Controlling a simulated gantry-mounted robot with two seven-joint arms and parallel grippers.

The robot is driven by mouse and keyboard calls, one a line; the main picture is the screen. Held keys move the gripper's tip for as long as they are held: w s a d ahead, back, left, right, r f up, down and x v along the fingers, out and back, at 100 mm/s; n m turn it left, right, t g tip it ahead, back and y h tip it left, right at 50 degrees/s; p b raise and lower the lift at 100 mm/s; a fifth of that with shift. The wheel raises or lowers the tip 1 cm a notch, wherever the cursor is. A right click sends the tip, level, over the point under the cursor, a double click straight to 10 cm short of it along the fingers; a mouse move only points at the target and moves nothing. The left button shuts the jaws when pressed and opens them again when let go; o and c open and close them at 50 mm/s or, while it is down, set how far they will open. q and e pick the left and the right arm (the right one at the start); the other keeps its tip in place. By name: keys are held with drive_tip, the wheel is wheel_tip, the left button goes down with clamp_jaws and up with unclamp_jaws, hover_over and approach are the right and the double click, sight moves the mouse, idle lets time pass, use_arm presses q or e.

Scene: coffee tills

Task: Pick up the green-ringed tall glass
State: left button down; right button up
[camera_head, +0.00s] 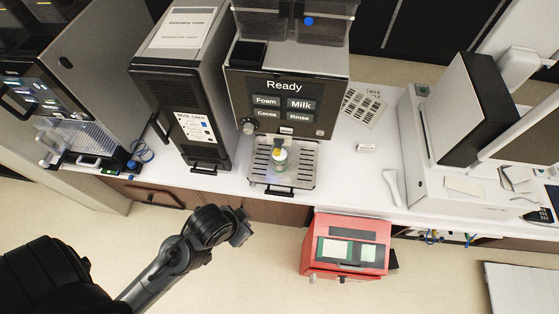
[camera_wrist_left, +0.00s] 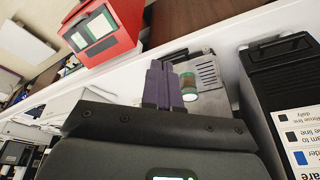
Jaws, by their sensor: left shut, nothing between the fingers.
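The tall glass (camera_head: 279,160) stands on the drip tray (camera_head: 262,178) of the coffee machine, under its spout. It looks clear with something yellowish at the top. In the left wrist view the glass (camera_wrist_left: 187,86) shows a green ring and sits just right of my fingers in the picture. My left gripper (camera_head: 241,229) is in front of the counter, below and left of the glass, and apart from it. In the left wrist view its dark fingers (camera_wrist_left: 162,80) are together, with nothing between them. My right gripper is in neither view.
The coffee machine (camera_head: 288,103) stands behind the glass, with a milk cooler (camera_head: 180,105) close to its left. A red box (camera_head: 344,245) is in front of the counter on the right. White counter (camera_head: 345,185) is free right of the tray.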

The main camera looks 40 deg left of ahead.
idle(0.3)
use_arm(q)
drive_tip(key=c, duration=1.7)
unclamp_jaws()
drive_tip(key=o, duration=1.5)
drive_tip(key=shift+o, duration=0.2)
